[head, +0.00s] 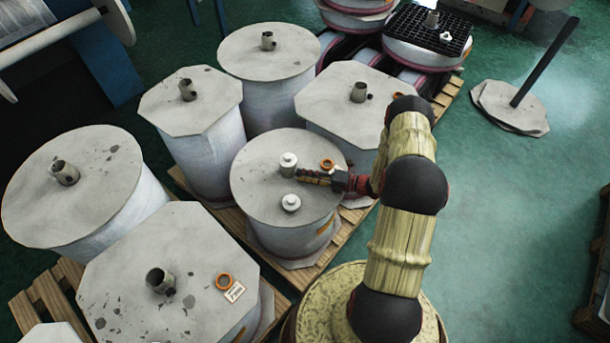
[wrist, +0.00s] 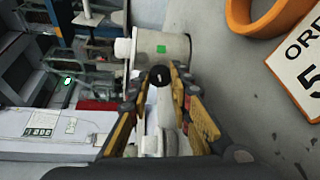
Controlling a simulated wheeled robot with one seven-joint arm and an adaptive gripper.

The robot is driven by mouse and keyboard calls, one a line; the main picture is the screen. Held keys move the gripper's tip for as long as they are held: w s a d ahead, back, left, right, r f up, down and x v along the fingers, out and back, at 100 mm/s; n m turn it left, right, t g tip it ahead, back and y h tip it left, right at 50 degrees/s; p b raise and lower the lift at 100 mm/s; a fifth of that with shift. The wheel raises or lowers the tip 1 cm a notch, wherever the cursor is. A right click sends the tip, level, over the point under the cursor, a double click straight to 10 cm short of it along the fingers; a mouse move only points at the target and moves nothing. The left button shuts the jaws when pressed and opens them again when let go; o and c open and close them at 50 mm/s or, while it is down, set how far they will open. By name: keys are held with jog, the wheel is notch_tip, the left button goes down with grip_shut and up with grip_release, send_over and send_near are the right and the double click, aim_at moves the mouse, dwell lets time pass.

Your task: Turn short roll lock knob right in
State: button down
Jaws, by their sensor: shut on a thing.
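The short roll (head: 262,195) stands in the middle of the head view, with a grey round top. Two white capped fittings stand on it, a rear one (head: 288,163) and a front one (head: 291,203). My gripper (head: 302,176) reaches in from the right, low over the top between them. In the wrist view, my gripper (wrist: 165,85) is shut on a small round black knob (wrist: 160,76) with a pale mark. The knob sits beside a white cylinder (wrist: 170,47) with a green square. The knob is hidden by my gripper in the head view.
An orange ring (head: 328,164) lies on the roll top, close to my arm; a printed card (wrist: 300,62) lies near it. Taller rolls (head: 268,50) (head: 185,95) (head: 340,95) crowd behind; another (head: 170,265) stands front left. Green floor (head: 510,200) is open at right.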

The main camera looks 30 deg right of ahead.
jog(key=shift+d+f+m, duration=0.1)
jog(key=shift+m, duration=0.4)
jog(key=shift+y, duration=0.3)
jog(key=c, duration=1.6)
grip_release()
jog(key=v, duration=1.2)
